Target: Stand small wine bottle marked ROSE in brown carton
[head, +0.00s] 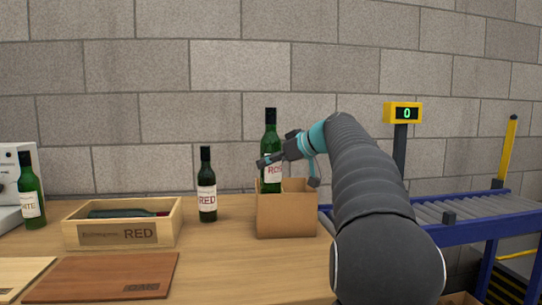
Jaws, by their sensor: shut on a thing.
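The small wine bottle marked ROSE (270,135) is green with a black cap and a white label, partly covered by my gripper. My gripper (268,161) is shut on it and holds it upright. The brown carton (286,222) stands open on the table. The bottle's lower end is at or behind the carton's front rim and is hidden, so I cannot tell how deep it is or whether it touches the bottom.
A bottle marked RED (207,190) stands left of the carton. A wooden crate marked RED (125,234) holds a lying bottle. A green bottle (30,195) stands far left. Wooden boards (105,275) lie in front. A roller conveyor (455,212) is at right.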

